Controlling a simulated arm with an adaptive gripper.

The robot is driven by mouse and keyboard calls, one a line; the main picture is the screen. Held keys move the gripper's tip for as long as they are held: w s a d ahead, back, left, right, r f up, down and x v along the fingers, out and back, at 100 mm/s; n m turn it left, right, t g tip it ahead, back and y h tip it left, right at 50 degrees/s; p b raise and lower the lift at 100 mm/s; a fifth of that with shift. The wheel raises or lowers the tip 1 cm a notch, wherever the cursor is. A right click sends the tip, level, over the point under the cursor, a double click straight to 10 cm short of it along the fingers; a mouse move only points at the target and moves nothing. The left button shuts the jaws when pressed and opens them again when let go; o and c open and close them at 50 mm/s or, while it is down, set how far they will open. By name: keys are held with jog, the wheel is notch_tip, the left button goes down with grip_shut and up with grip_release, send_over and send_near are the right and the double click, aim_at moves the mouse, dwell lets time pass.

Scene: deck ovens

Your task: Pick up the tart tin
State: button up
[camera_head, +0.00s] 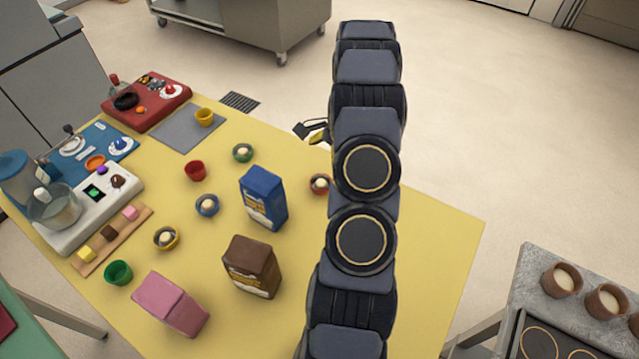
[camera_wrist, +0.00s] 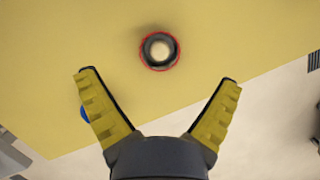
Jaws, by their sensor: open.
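A small round tin (camera_wrist: 160,51) with a red rim, dark inside and a pale round filling lies on the yellow table in the wrist view. It looks like the tart tin; several similar cups stand nearby, so I cannot be fully sure. In the head view this red tin (camera_head: 319,184) sits just left of my arm, which may cover part of it. My gripper (camera_wrist: 157,82) is open and empty, its yellow fingers spread wide. The tin is apart from the fingers, centred beyond the gap between the tips. In the head view my gripper (camera_head: 312,132) is partly hidden behind my arm.
A blue packet (camera_head: 263,198) and a brown packet (camera_head: 252,267) stand left of my arm. Small cups, such as a green one (camera_head: 243,153) and a blue one (camera_head: 207,205), stand farther left. The yellow table (camera_head: 440,235) is clear at right.

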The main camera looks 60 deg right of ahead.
aim_at(319, 188)
jog(key=shift+s+d+f, duration=0.2)
jog(key=shift+d+f, duration=0.05)
jog(key=shift+f, duration=0.2)
jog(key=x, duration=0.7)
jog(key=shift+d+f, duration=0.3)
jog(key=shift+f, duration=0.1)
jog(key=c, duration=1.2)
